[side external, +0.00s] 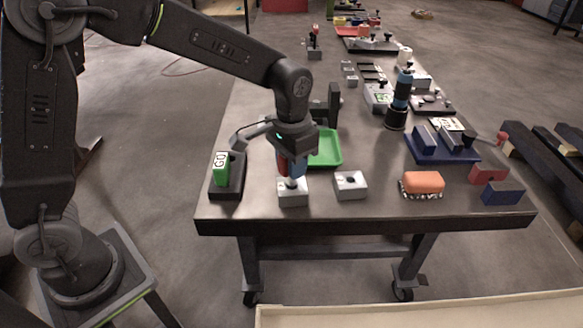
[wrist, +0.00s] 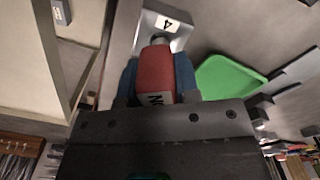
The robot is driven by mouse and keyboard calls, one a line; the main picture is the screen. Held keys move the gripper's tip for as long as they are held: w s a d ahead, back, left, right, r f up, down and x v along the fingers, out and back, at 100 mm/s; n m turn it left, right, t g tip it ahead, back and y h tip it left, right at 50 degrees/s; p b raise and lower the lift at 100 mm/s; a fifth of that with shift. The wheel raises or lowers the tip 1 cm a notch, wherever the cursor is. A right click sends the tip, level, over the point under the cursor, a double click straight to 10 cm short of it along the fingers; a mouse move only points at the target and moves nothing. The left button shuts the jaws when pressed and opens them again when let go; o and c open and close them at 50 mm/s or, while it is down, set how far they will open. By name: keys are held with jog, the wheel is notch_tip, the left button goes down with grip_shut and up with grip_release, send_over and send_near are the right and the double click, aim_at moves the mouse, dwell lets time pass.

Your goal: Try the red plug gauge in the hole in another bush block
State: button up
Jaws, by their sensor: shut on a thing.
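The red plug gauge (wrist: 155,72) is in my gripper (side external: 291,168), which is shut on its handle between blue finger pads. It also shows in the side view (side external: 283,162), pointing down. Its metal end meets the top of the left bush block (side external: 293,198); I cannot tell how far it sits in the hole. In the wrist view this block (wrist: 178,40) bears a label "4". A second bush block (side external: 350,187) with an open hole stands to the right. A green gauge marked GO (side external: 221,169) stands in a black holder (side external: 227,192) at the left.
A green tray (side external: 327,150) lies just behind the gripper. An orange block (side external: 424,182) on a patterned base, a blue fixture (side external: 440,152), and red (side external: 489,174) and blue (side external: 503,193) blocks are to the right. Table front between blocks and orange piece is clear.

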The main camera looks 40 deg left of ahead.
jog(key=shift+r, duration=1.75)
